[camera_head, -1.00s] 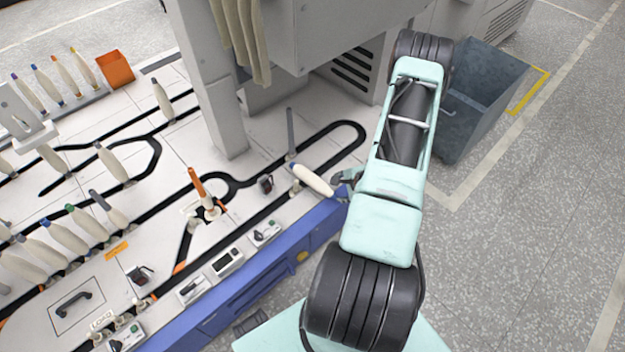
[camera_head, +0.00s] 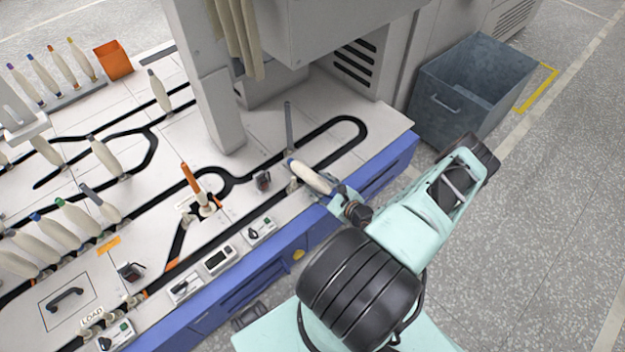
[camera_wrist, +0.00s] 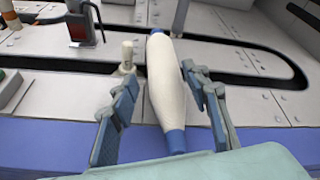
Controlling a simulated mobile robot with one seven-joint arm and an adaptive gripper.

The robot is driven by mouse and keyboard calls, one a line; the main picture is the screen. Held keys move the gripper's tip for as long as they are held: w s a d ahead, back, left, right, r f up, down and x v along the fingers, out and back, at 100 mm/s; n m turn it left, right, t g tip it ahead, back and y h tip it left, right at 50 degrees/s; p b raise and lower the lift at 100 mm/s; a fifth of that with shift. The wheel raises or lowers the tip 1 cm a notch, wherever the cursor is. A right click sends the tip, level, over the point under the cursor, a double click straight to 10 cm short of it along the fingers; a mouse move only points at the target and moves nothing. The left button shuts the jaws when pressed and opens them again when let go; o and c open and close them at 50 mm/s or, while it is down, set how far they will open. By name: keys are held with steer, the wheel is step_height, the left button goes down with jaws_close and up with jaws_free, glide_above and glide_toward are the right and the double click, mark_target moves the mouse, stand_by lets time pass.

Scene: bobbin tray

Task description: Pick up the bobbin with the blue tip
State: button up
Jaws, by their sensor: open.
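A cream bobbin (camera_head: 311,177) with a blue tip lies slanted near the front edge of the machine table, close to the looped track's right end. In the wrist view, the bobbin (camera_wrist: 164,85) points away from me, with blue at both ends. My gripper (camera_wrist: 160,76) is open, with one finger on each side of the bobbin; a gap shows on the left, and the right finger is very close. In the head view my gripper (camera_head: 335,195) is at the bobbin's near end and partly hidden. What supports the bobbin is unclear.
A small cream peg (camera_wrist: 127,58) stands just left of the bobbin. A grey post (camera_head: 289,125) and a dark clip-like part (camera_head: 263,181) are nearby. Other bobbins stand at left, including another blue-tipped one (camera_head: 55,230). A grey bin (camera_head: 440,115) stands on the floor beyond the table.

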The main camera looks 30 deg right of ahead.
mark_target(310, 177)
steer(key=b+x, duration=0.1)
steer(key=x, duration=0.5)
steer(key=shift+w+d+f, duration=0.1)
steer(key=shift+w+d, duration=0.05)
steer(key=shift+w, duration=0.05)
steer(key=c, duration=1)
